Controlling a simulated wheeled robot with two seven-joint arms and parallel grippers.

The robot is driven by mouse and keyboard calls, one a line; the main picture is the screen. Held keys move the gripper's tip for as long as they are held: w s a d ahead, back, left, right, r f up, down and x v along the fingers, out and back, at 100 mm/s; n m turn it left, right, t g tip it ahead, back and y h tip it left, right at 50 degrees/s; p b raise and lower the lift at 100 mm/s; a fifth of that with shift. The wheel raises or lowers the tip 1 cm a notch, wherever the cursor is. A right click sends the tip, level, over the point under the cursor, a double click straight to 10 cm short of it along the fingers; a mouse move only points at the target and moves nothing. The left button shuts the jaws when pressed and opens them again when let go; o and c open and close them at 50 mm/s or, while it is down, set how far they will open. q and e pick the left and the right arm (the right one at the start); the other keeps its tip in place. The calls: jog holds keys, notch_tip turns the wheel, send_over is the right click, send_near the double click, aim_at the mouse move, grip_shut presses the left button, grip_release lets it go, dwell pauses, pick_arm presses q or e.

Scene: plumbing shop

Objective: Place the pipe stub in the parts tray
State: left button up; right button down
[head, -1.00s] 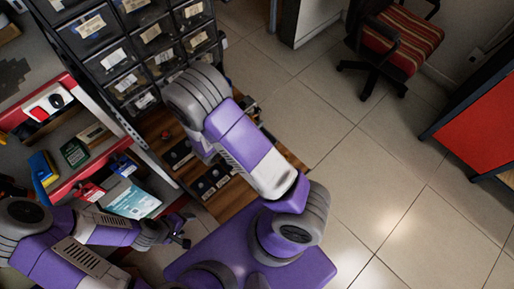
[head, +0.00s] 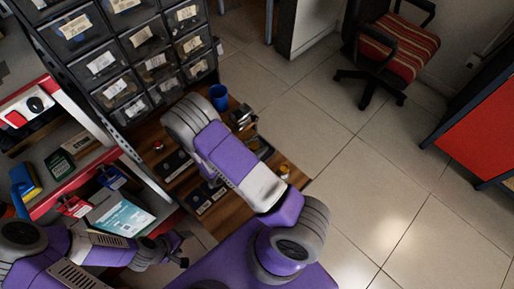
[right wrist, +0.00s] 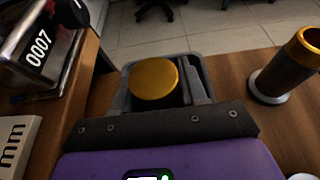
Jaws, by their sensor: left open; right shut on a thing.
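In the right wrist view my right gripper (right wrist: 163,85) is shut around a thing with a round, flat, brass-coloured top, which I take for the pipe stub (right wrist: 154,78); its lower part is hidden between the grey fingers. The gripper is over the brown wooden bench top. In the head view my right forearm hides this gripper and the stub. A shallow grey thing (head: 262,147) beside my right arm may be the parts tray, but it is partly covered and I cannot be sure. My left gripper (head: 180,250) is open and empty, at the lower left.
A dark tube with a copper rim (right wrist: 289,64) stands on the bench, right of my right gripper. A metal thing marked 0007 (right wrist: 42,45) is at the left. A blue cup (head: 218,97) stands near the drawer cabinet (head: 125,50). Open floor lies right of the bench.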

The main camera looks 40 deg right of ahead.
jog(key=c, duration=0.6)
grip_release()
jog(key=shift+a+r, duration=0.15)
jog(key=shift+r, duration=0.05)
jog(key=p+v, duration=0.3)
jog(key=v, duration=0.8)
jog(key=shift+a, duration=0.35)
